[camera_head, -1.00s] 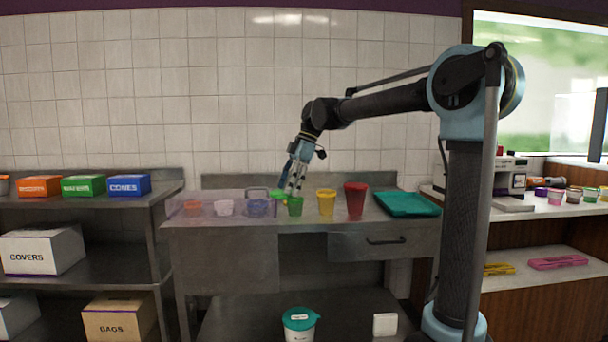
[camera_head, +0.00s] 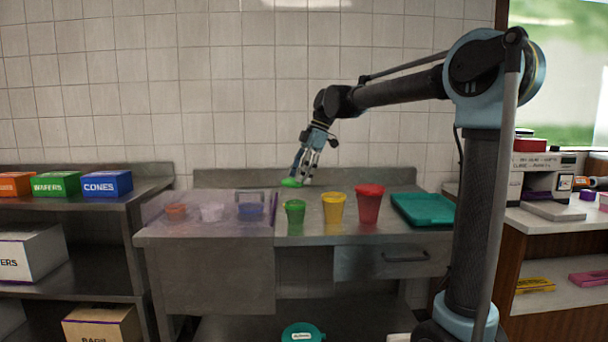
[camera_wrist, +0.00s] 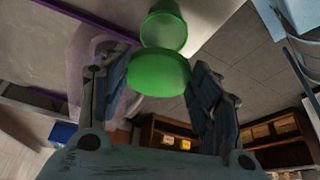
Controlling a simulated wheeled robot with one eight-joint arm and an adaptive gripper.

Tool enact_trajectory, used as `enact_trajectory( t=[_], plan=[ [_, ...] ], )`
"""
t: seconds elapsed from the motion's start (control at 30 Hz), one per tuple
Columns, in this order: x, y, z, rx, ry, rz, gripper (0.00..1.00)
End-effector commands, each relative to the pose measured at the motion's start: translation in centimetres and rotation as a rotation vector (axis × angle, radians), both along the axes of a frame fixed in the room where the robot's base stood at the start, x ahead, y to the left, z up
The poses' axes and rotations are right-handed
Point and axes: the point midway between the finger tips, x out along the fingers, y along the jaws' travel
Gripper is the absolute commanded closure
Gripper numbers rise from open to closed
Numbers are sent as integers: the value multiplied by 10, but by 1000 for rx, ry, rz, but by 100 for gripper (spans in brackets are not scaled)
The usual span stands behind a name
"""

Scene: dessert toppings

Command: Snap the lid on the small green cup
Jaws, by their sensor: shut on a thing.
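The small green cup (camera_head: 295,213) stands upright on the steel counter, left of a yellow cup and a red cup. My gripper (camera_head: 302,179) is shut on a bright green lid (camera_head: 290,183), held above and behind the green cup and apart from it in the head view. In the wrist view, the green lid (camera_wrist: 158,74) sits between the two fingers of my gripper (camera_wrist: 160,82). The green cup (camera_wrist: 164,32) shows just beyond the lid there. The lid hides part of the cup, so the gap between them is hard to judge.
The yellow cup (camera_head: 333,207) and red cup (camera_head: 369,203) stand close to the right. A teal tray (camera_head: 424,210) lies farther right. A clear-covered bin (camera_head: 160,213) with small containers is on the left. The counter behind the cups is clear.

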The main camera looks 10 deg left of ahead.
Motion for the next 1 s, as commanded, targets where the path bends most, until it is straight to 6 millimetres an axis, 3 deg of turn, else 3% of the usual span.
enact_trajectory(
  t=[0.7, 1.0],
  plan=[
    [2, -2, -50, 0, 0, -4, 53],
    [1, -3, -62, 0, 0, -4, 53]
  ],
)
